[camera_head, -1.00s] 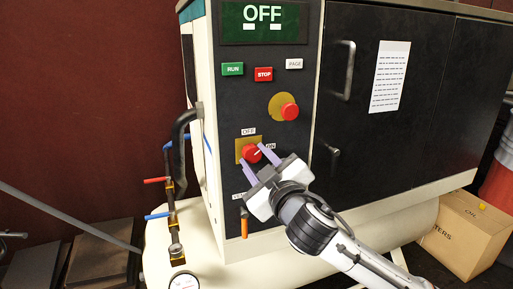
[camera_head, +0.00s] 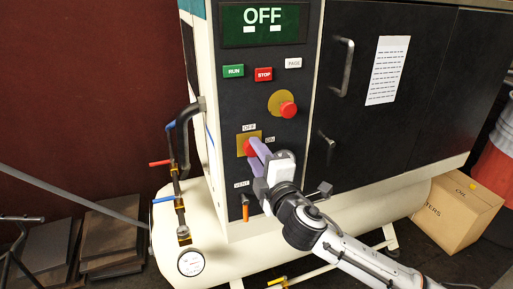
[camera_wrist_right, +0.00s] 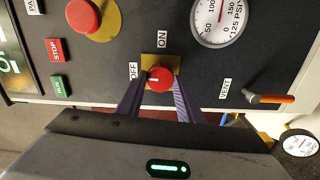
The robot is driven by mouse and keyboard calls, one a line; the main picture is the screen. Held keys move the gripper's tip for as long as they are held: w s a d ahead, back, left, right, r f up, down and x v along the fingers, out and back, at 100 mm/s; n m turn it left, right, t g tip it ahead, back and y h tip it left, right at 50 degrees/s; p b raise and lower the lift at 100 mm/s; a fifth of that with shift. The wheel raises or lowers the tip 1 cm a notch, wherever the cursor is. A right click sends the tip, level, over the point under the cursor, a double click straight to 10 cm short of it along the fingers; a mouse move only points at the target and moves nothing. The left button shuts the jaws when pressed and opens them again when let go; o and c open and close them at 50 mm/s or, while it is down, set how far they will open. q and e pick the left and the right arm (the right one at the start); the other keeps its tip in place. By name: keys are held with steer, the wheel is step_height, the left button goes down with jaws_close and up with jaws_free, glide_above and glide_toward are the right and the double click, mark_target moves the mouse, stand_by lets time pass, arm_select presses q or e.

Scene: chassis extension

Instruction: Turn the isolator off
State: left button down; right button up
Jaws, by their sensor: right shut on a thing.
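The isolator is a red knob (camera_head: 249,147) on a yellow plate on the black front panel. OFF is printed above it and ON to its right. My right gripper (camera_head: 255,149) is shut on the knob, its two purple fingers on opposite sides. The wrist view also shows the knob (camera_wrist_right: 160,79) between the fingertips. A white mark on it points left there, toward the OFF label (camera_wrist_right: 133,70). The gripper hides part of the knob in the head view. My left gripper is not in view.
Above the knob are a larger red button (camera_head: 287,110) on a yellow disc, the green RUN button (camera_head: 233,71), the red STOP button (camera_head: 263,74) and a display (camera_head: 262,22) reading OFF. An orange-handled vent valve (camera_head: 246,210) is below. A door handle (camera_head: 327,150) stands at right.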

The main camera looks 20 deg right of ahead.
steer(key=shift+n+p, duration=0.3)
steer(key=shift+n, duration=0.2)
steer(key=o, duration=1.1)
steer(key=shift+c, duration=0.2)
steer(key=s, duration=1)
steer(key=shift+s+d+b, duration=0.2)
steer(key=shift+b, duration=0.2)
